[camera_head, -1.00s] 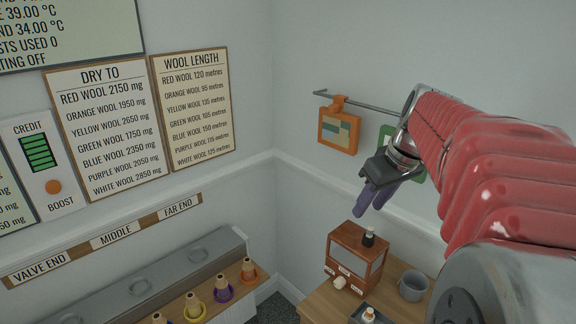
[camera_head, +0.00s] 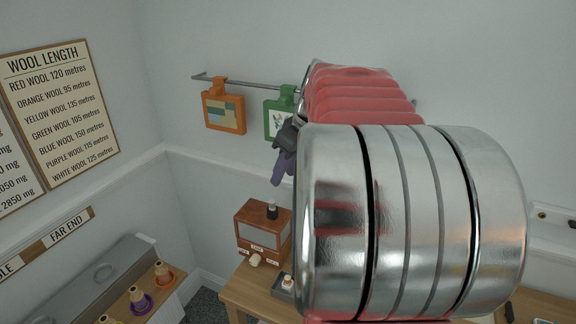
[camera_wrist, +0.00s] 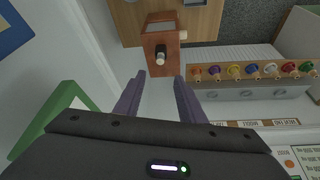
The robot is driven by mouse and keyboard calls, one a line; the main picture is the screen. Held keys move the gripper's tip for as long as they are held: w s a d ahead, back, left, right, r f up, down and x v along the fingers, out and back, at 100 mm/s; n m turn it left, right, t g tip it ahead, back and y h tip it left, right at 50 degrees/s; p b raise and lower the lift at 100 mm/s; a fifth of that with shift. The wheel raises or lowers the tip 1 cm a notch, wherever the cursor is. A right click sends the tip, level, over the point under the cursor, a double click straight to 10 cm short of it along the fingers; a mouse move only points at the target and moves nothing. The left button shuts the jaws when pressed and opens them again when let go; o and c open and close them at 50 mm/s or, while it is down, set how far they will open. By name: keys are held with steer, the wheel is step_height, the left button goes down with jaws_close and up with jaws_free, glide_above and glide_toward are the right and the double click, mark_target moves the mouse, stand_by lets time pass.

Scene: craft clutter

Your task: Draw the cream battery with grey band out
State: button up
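My gripper (camera_head: 281,165) is open and empty, its two purple fingers apart in the wrist view (camera_wrist: 159,78). I cannot make out a cream battery with a grey band for certain. A small dark cylinder with a pale end (camera_head: 271,209) stands on top of a brown wooden box (camera_head: 250,232). In the wrist view this cylinder (camera_wrist: 160,56) shows beyond the fingertips, apart from them. A small pale piece with a dark top (camera_head: 287,281) sits in a dark tray beside the box, partly cut off by my arm.
The box stands on a wooden table (camera_head: 240,290) in the corner. An orange tag (camera_head: 224,112) and a green tag (camera_head: 278,118) hang from a wall rail (camera_head: 240,84). Several coloured wool cones (camera_head: 139,300) stand beside a grey trough (camera_head: 108,270) at left. My arm hides the table's right part.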

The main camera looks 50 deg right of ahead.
mark_target(273, 201)
steer(key=x, duration=1.1)
steer(key=shift+f, duration=0.35)
steer(key=shift+c, duration=0.2)
jaws_close()
steer(key=c, duration=0.6)
jaws_free()
steer(key=shift+c, duration=0.2)
jaws_close()
steer(key=shift+r, duration=0.8)
steer(key=shift+r, duration=2.75)
